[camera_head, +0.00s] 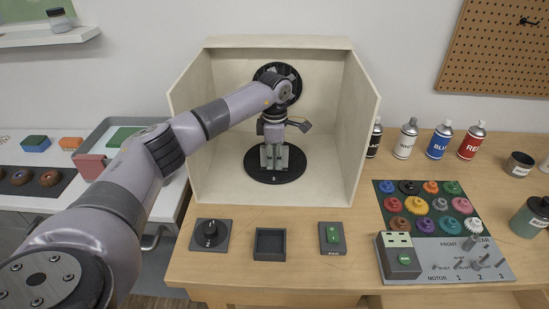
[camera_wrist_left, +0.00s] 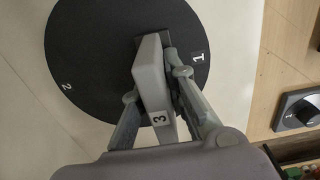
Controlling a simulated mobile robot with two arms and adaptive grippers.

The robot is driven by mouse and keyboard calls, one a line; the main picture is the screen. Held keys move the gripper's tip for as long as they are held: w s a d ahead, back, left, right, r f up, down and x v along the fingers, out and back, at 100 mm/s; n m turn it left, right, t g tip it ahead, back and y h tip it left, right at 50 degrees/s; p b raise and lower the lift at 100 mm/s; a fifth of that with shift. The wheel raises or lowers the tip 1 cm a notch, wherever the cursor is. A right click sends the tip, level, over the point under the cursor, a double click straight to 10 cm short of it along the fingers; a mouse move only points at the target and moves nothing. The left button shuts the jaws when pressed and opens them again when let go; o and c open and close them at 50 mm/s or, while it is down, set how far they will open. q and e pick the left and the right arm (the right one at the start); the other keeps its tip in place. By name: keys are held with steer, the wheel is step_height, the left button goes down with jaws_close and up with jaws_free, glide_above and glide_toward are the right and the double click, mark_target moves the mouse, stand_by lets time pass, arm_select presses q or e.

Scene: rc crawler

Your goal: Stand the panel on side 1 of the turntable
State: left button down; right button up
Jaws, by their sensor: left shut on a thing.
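The turntable (camera_head: 252,168) is a black disc on the floor of the open pale wooden booth. In the left wrist view the turntable (camera_wrist_left: 90,60) shows white labels 1 and 2 near its rim. My left gripper (camera_head: 274,160) is above the disc, pointing down. In the left wrist view its two fingers (camera_wrist_left: 155,95) are shut on a grey panel (camera_wrist_left: 150,75), one on each side. The panel carries a label 3 and stands over the disc close to label 1. I cannot tell whether its lower edge touches the disc. My right gripper is not in view.
The wooden booth (camera_head: 355,130) encloses the turntable on three sides. In front are a black knob box (camera_head: 210,234), an empty dark tray (camera_head: 258,256) and a green-button box (camera_head: 332,238). Spray cans (camera_head: 438,141) and a gear board (camera_head: 378,200) stand to the right.

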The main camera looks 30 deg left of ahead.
arm_select(q)
steer(key=shift+f, duration=0.15)
steer(key=c, duration=1.6)
jaws_free()
steer(key=shift+r, duration=0.6)
step_height(320, 180, up, 10)
steer(key=shift+f+b, duration=0.15)
steer(key=shift+b, duration=1)
steer(key=shift+r, duration=0.75)
